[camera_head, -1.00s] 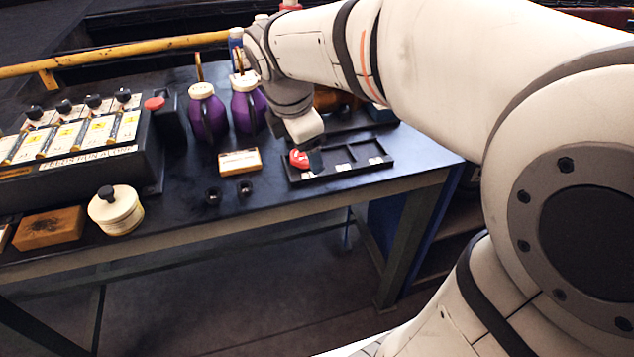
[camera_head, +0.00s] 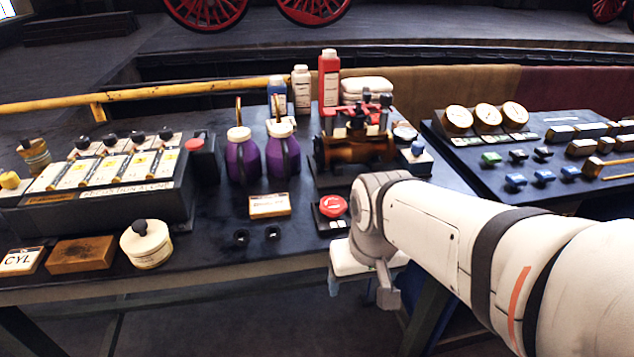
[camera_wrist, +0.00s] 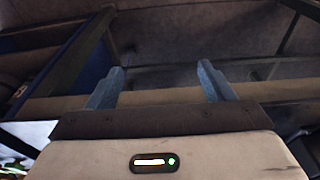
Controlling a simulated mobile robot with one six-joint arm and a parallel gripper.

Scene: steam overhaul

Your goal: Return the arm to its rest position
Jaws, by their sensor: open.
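My gripper (camera_wrist: 163,85) is open and empty in the wrist view, its two blue-grey fingers spread apart. The bench edge and the dim floor area show beyond them. In the head view my arm reaches in from the lower right, and my gripper (camera_head: 386,292) hangs in front of the bench's front edge, below the table top. A red round knob (camera_head: 333,206) sits on a black tray (camera_head: 322,222) just behind and left of my wrist. The rest of that tray is hidden behind my arm.
Purple jugs (camera_head: 243,157), a brass pump-like assembly (camera_head: 355,148) and bottles (camera_head: 329,78) stand on the bench. A white pot (camera_head: 147,243) and a wooden block (camera_head: 80,254) are at the front left. A panel with gauges (camera_head: 487,117) is at the right. The floor before the bench is clear.

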